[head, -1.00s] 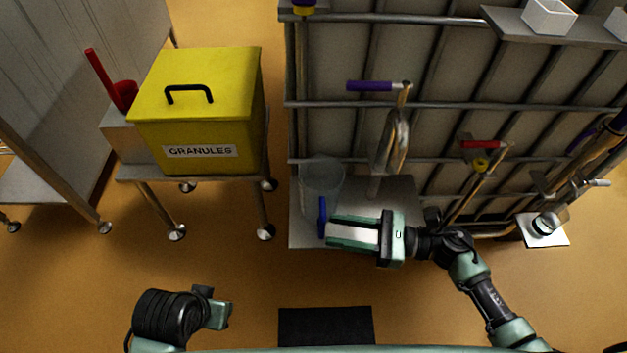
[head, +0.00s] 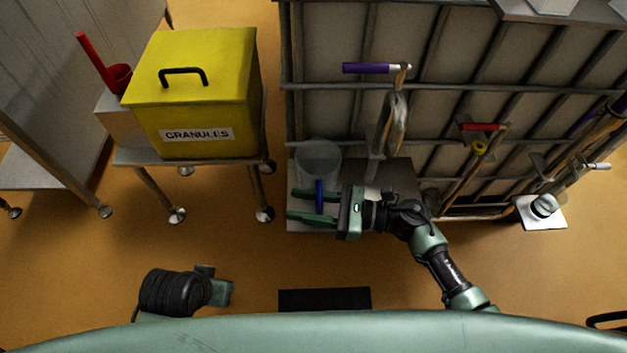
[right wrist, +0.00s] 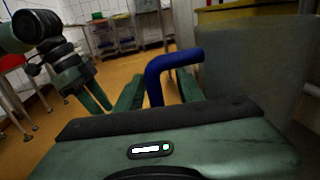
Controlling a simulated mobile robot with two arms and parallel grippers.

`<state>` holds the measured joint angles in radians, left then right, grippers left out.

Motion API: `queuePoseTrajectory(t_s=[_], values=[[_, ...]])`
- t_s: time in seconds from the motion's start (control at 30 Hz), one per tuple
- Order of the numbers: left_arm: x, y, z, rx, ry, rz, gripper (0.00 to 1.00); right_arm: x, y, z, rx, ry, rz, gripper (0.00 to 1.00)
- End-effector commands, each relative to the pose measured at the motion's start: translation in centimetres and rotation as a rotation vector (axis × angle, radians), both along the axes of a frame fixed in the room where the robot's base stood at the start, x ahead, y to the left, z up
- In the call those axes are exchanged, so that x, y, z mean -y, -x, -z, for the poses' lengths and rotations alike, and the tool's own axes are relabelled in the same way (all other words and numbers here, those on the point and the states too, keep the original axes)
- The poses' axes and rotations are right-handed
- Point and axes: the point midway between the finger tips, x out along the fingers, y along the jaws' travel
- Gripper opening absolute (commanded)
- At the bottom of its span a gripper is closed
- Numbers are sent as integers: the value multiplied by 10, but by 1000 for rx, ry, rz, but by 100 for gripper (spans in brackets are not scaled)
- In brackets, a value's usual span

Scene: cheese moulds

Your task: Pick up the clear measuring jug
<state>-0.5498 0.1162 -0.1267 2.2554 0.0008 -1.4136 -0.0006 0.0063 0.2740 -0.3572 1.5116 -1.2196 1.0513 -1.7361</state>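The clear measuring jug (head: 318,157) stands upright on a grey shelf (head: 300,222) at the foot of the tank frame. Its blue handle (head: 320,196) faces my side. My right gripper (head: 290,203) is open, with its fingers on either side of the handle. In the right wrist view, the blue handle (right wrist: 155,82) rises between the two fingers, and the jug's clear wall (right wrist: 245,75) fills the right side. My left gripper (head: 218,291) is at the lower left, away from the jug; its fingers are not clear.
A yellow granules box (head: 195,95) and a red scoop (head: 120,75) stand on a cart to the left. Pipes and a purple-handled valve (head: 368,68) are behind the jug. A white pad (head: 540,218) lies at right. The orange floor in front is mostly free.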

Motion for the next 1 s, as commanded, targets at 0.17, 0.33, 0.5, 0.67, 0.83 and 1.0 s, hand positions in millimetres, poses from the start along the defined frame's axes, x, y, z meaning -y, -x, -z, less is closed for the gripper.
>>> queuePoseTrajectory(t_s=[0.17, 0.33, 0.5, 0.67, 0.83, 1.0], values=[[0, -1, -1, 2, -1, 0, 36, 3, 4, -2, 4, -5, 0, 0], [1, -1, 0, 2, 1, 0, 36, 4, 4, -3, 5, -6, 0, 0], [1, -1, 0, 1, 2, 1, 36, 4, 4, -3, 6, -7, 0, 0], [2, -1, 0, 1, 2, 1, 36, 4, 4, -3, 6, -7, 0, 0], [2, -1, 0, 0, 3, 1, 36, 4, 4, -3, 5, -6, 0, 0], [2, -1, 0, 0, 3, 1, 36, 3, 3, -2, 5, -6, 0, 0]])
